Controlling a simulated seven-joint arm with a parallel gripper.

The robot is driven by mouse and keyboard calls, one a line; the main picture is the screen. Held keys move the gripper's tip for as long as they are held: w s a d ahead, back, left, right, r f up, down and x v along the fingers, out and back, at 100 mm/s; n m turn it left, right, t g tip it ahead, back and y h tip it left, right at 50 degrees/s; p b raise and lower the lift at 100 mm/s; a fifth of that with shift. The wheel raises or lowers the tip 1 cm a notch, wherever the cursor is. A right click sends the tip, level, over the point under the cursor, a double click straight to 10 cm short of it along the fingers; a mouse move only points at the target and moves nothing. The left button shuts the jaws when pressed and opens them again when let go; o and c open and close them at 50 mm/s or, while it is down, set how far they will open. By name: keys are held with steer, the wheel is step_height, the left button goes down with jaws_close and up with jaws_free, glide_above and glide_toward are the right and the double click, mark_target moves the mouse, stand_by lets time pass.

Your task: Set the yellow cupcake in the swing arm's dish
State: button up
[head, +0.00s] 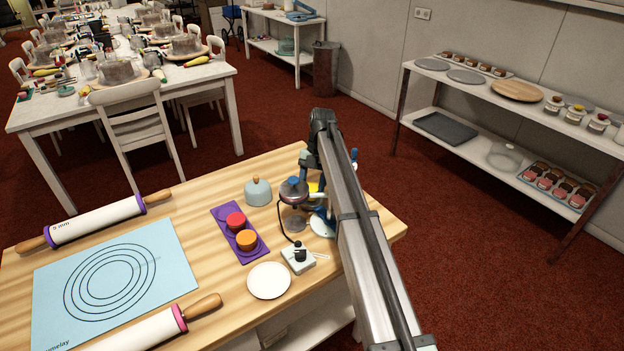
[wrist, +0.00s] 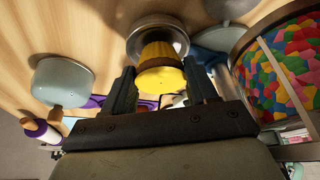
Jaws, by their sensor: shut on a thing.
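The yellow cupcake (wrist: 160,66) is between the two dark fingers of my gripper (wrist: 159,82) in the wrist view, and the gripper is shut on it. A round grey metal dish (wrist: 140,43) lies just beyond the cupcake and is partly hidden by it. I cannot tell whether they touch. In the head view only a sliver of yellow (head: 314,188) shows beside my arm, which hides most of the gripper.
A purple tray (head: 225,215) holds a red and an orange cupcake. A blue-grey dome (head: 258,192) with a knob stands behind it. A control box (head: 298,258) and a white plate (head: 269,281) are in front. A multicoloured mosaic object (wrist: 282,72) is close on the wrist view's right.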

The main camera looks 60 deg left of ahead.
mark_target(312, 185)
steer(key=shift+f, duration=0.4)
steer(key=shift+f, duration=0.15)
steer(key=o, duration=0.8)
steer(key=shift+v, duration=0.85)
steer(key=v, duration=0.4)
steer(key=w+a, duration=0.2)
steer(key=w, duration=0.1)
steer(key=w+a, duration=0.2)
steer(key=w, duration=0.1)
steer(key=w+a, duration=0.2)
steer(key=w, duration=0.1)
steer(key=shift+w+a+f, duration=0.15)
steer(key=shift+w+a, duration=0.1)
steer(key=shift+w, duration=0.15)
